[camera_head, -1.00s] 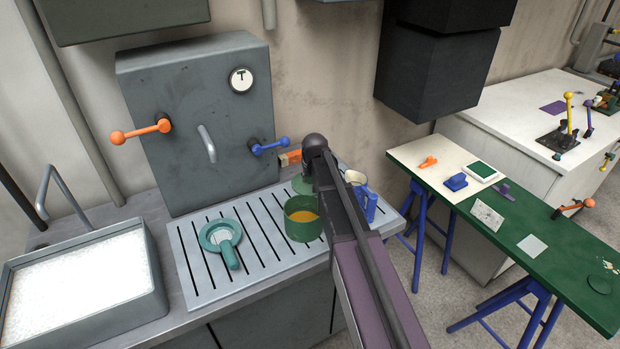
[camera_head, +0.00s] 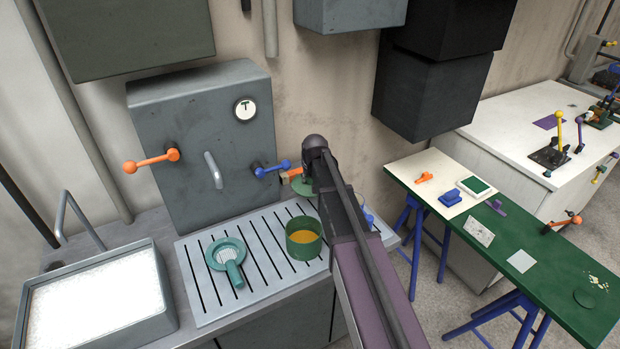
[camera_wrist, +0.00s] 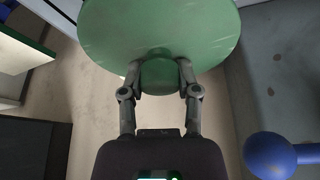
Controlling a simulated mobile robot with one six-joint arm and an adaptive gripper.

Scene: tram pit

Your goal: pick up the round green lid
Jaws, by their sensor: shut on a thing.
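The round green lid (camera_wrist: 160,28) fills the top of the wrist view, with its knob (camera_wrist: 159,75) between my fingers. My gripper (camera_wrist: 160,73) is shut on that knob. In the head view a strip of the lid (camera_head: 300,187) shows left of my arm, above and behind a green pot (camera_head: 304,250) with yellowish contents. The lid is apart from the pot. My arm hides the rest of the lid and my fingers in the head view.
A green strainer (camera_head: 227,255) lies on the slotted drainboard (camera_head: 208,300). A sink (camera_head: 100,305) is at left. Orange (camera_head: 150,161) and blue (camera_head: 272,168) levers stick out of the grey cabinet (camera_head: 180,120). A green table (camera_head: 552,285) with small parts stands at right.

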